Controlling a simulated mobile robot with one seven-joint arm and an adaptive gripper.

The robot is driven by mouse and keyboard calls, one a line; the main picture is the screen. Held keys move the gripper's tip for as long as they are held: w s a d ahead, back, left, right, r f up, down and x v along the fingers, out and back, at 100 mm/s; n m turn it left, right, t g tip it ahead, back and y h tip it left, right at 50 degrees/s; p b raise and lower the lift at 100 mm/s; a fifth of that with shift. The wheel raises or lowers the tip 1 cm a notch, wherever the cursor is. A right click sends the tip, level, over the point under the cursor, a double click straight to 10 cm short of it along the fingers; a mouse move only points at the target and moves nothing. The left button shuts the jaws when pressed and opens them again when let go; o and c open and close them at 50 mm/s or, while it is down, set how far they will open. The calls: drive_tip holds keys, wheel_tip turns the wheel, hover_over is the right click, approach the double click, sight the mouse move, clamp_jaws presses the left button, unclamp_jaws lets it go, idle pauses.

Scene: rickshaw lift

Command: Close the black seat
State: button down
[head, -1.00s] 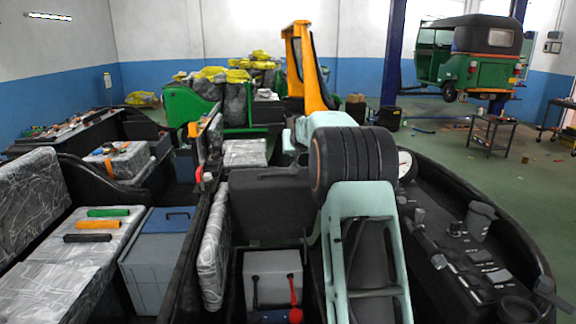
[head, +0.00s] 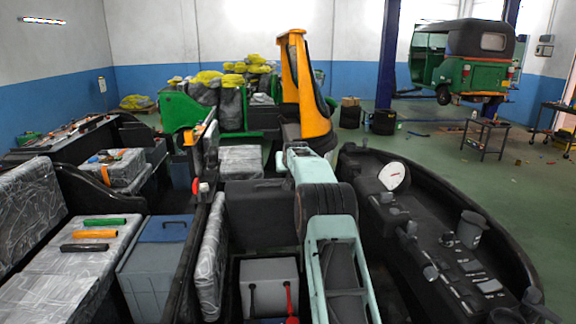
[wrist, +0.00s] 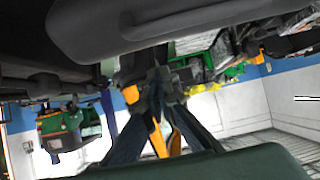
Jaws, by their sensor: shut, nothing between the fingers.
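The black seat (head: 262,212) is in the middle of the head view, left of my arm, above a grey box. Its dark broad face shows, partly covered by my arm at its right; I cannot tell its exact tilt. In the wrist view, my gripper (wrist: 145,68) is shut with nothing between its fingers. Its tips point towards a large dark smooth surface (wrist: 170,22) across the top, which may be the seat; contact cannot be told. In the head view the gripper is hidden by my arm.
The grey box (head: 268,285) has black and red levers in front. A wrapped cushion (head: 212,255) stands left. The dark dashboard (head: 440,225) curves along the right. An orange post (head: 303,90) stands behind.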

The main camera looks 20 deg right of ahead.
drive_tip(key=shift+s+f, duration=0.25)
drive_tip(key=shift+s+a+f, duration=0.2)
drive_tip(key=shift+s+f, duration=0.05)
drive_tip(key=shift+s, duration=0.3)
drive_tip(key=shift+s+a+f, duration=0.2)
drive_tip(key=shift+s+f, duration=0.5)
drive_tip(key=shift+s, duration=0.05)
drive_tip(key=shift+f, duration=0.1)
